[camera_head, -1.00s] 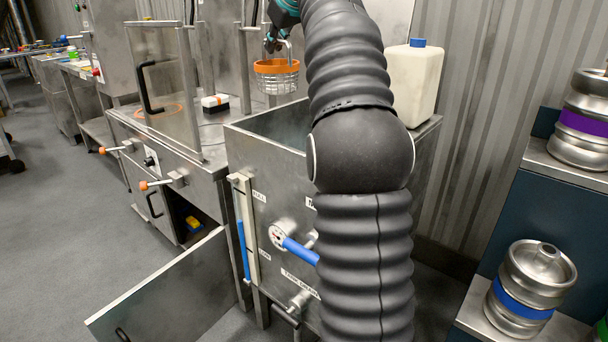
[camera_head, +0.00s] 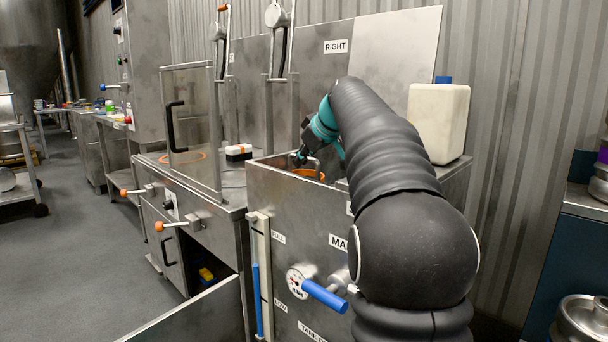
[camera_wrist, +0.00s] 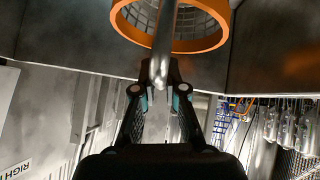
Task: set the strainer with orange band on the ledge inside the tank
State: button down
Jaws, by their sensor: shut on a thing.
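The strainer with the orange band (camera_head: 308,174) is mostly hidden inside the tank (camera_head: 290,210) in the head view; only its orange rim shows just above or at the tank's front wall. My gripper (camera_head: 300,158) is over the tank opening, by the strainer's handle. In the wrist view my gripper (camera_wrist: 162,98) is shut on the strainer's metal handle, and the strainer's orange band (camera_wrist: 140,35) and mesh basket show beyond the fingers. The ledge inside the tank is hidden, so I cannot tell whether the strainer touches it.
A white jug with a blue cap (camera_head: 438,120) stands behind the tank at right. A glass-doored machine (camera_head: 190,120) stands at left, with a white and black block (camera_head: 238,152) on its top. An open door panel (camera_head: 200,318) juts out low in front.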

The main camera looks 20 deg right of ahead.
jog(key=shift+f, duration=1.35)
jog(key=shift+b, duration=0.3)
jog(key=shift+f, duration=0.15)
jog(key=c, duration=1.2)
grip_release()
jog(key=shift+r, duration=0.25)
jog(key=p+v, duration=0.1)
jog(key=v, duration=1.1)
jog(key=shift+f+p, duration=0.15)
jog(key=shift+p, duration=0.15)
